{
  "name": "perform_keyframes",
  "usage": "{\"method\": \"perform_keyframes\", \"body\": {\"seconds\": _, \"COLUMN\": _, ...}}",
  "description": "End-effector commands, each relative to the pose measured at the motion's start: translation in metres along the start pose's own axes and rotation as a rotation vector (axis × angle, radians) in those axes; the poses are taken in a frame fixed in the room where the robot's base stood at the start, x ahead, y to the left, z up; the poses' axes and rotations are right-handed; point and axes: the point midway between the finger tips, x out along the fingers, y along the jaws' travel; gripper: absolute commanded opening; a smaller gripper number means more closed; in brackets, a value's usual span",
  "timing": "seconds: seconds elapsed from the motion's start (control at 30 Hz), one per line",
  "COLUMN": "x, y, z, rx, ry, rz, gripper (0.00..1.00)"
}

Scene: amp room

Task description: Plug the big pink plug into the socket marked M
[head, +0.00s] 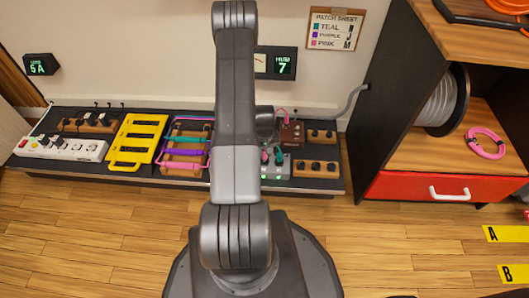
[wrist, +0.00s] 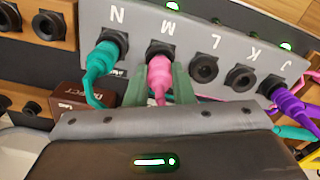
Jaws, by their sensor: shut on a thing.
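In the wrist view the pink plug (wrist: 159,72) points into the socket marked M (wrist: 160,49) on the grey socket box (wrist: 205,30). Its front end meets the socket's black ring; how deep it sits is hard to tell. My gripper (wrist: 159,82) is shut on the pink plug, with a green finger on each side. A teal plug (wrist: 100,60) is in the socket marked N, and a purple plug (wrist: 282,97) is at the socket marked J. Sockets L (wrist: 204,68) and K (wrist: 241,77) are empty. In the head view my arm hides much of this area.
A patch sheet (head: 333,30) on the wall lists teal, purple and pink. A yellow rack (head: 137,140), a cable rack (head: 187,147) and a power strip (head: 62,148) stand left on the dark board. A shelf with a red drawer (head: 440,187) stands right.

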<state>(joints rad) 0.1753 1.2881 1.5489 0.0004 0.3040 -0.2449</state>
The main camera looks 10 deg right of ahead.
Motion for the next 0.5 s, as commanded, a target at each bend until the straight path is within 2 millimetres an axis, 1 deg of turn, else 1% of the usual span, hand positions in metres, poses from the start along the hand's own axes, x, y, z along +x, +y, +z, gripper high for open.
{"method": "perform_keyframes", "body": {"seconds": 0.23, "x": -0.0002, "y": 0.0, "z": 0.0, "rx": 0.0, "ry": 0.0, "rz": 0.0, "gripper": 0.0}}
{"method": "perform_keyframes", "body": {"seconds": 0.27, "x": -0.0002, "y": 0.0, "z": 0.0, "rx": 0.0, "ry": 0.0, "rz": 0.0, "gripper": 0.24}}
{"method": "perform_keyframes", "body": {"seconds": 0.3, "x": -0.0002, "y": 0.0, "z": 0.0, "rx": 0.0, "ry": 0.0, "rz": 0.0, "gripper": 0.32}}
{"method": "perform_keyframes", "body": {"seconds": 0.37, "x": -0.0002, "y": 0.0, "z": 0.0, "rx": 0.0, "ry": 0.0, "rz": 0.0, "gripper": 0.43}}
{"method": "perform_keyframes", "body": {"seconds": 0.4, "x": -0.0002, "y": 0.0, "z": 0.0, "rx": 0.0, "ry": 0.0, "rz": 0.0, "gripper": 0.47}}
{"method": "perform_keyframes", "body": {"seconds": 0.5, "x": -0.0002, "y": 0.0, "z": 0.0, "rx": 0.0, "ry": 0.0, "rz": 0.0, "gripper": 0.47}}
